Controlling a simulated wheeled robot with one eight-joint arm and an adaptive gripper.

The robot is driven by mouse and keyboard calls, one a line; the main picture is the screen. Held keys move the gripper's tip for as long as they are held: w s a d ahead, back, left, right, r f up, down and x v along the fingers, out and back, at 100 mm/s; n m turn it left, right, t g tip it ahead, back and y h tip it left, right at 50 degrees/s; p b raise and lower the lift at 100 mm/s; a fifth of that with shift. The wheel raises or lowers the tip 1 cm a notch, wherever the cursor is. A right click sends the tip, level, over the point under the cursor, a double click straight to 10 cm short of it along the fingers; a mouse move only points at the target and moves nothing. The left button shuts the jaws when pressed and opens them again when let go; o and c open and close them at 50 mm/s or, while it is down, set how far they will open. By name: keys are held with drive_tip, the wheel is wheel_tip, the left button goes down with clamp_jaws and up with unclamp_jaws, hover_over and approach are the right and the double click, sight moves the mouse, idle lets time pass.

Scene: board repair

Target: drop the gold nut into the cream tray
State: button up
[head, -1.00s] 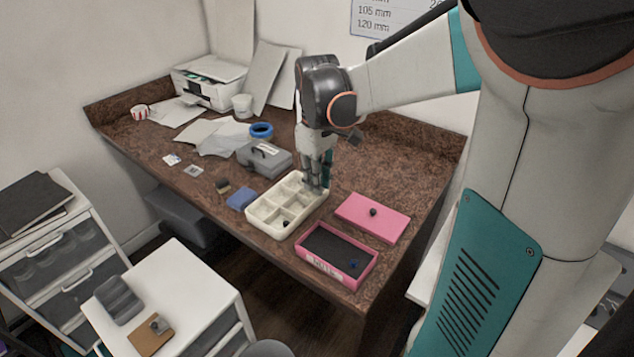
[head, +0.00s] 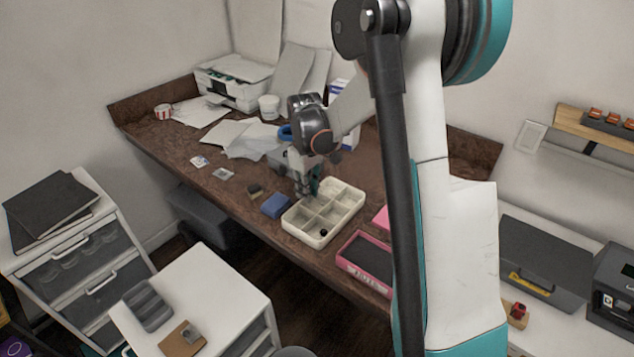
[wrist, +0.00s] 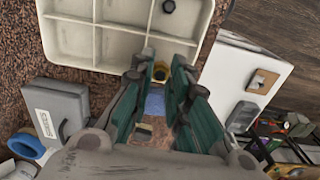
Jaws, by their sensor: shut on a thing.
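The gold nut (wrist: 160,72) shows between the fingertips in the wrist view; it is too small to make out in the head view. My gripper (wrist: 161,77) is shut on it. In the head view my gripper (head: 304,193) is at the left back edge of the cream tray (head: 300,234), close above it. In the wrist view the compartmented tray (wrist: 75,38) lies up and left of the fingertips, and the nut appears just outside its rim. A black nut (head: 323,232) lies in one compartment and also shows in the wrist view (wrist: 168,6).
A blue block (head: 276,205) lies left of the tray, and a small dark block (head: 255,190) beyond it. A pink box (head: 364,262) stands to the tray's right, partly behind my arm. A grey toolbox (wrist: 62,108) is near my gripper.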

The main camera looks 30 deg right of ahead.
drive_tip(key=w+f, duration=0.1)
drive_tip(key=f, duration=0.1)
drive_tip(key=b, duration=0.4)
hover_over(304, 222)
drive_tip(key=shift+f, duration=2.65)
drive_tip(key=o, duration=0.9)
drive_tip(key=shift+r, duration=0.2)
wheel_tip(304, 222, up, 12)
drive_tip(key=shift+f, duration=0.15)
